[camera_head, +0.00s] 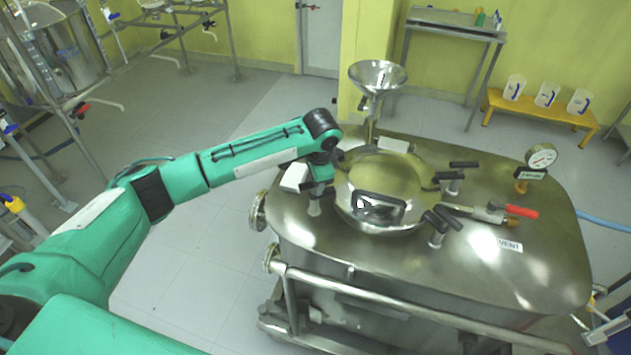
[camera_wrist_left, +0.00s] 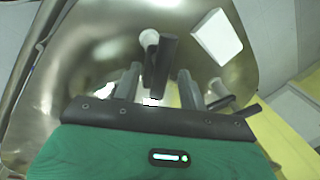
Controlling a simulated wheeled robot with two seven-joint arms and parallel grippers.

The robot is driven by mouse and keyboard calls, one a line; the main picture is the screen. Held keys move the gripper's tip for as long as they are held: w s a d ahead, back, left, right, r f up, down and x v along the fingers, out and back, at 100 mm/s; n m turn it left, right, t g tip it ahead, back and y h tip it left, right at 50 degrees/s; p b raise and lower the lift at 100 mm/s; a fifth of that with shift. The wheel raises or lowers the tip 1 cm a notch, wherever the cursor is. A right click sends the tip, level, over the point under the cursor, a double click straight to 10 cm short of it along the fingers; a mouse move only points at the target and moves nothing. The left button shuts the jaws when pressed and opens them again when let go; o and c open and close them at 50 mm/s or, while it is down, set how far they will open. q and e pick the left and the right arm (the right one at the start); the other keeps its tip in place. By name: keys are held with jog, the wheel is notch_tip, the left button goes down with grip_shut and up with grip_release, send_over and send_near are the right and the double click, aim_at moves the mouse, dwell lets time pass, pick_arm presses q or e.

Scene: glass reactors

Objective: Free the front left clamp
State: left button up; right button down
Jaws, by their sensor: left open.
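The hatch lid (camera_head: 385,190) is a round steel dome with a black handle, on top of the steel vessel. The front left clamp shows its pale post (camera_head: 314,208) at the hatch's left edge; my gripper largely hides its handle in the head view. In the left wrist view the clamp's black handle (camera_wrist_left: 161,66) stands between my two fingers, with a gap visible beside it. My left gripper (camera_head: 319,186) is over this clamp with its fingers (camera_wrist_left: 160,78) apart. I cannot tell whether a finger touches the handle. My right gripper is not in view.
Other black-handled clamps (camera_head: 438,224) stand along the hatch's right side. A valve with a red handle (camera_head: 521,211) and a gauge (camera_head: 541,157) are farther right. A funnel (camera_head: 377,77) rises behind. A white block (camera_wrist_left: 217,38) lies close beside the clamp. A rail (camera_head: 390,303) runs along the front.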

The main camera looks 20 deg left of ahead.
pick_arm(q)
jog(key=shift+w+a+f, duration=0.1)
jog(key=shift+f, duration=0.6)
jog(key=shift+w+a+f, duration=0.1)
jog(key=shift+f, duration=0.55)
grip_shut()
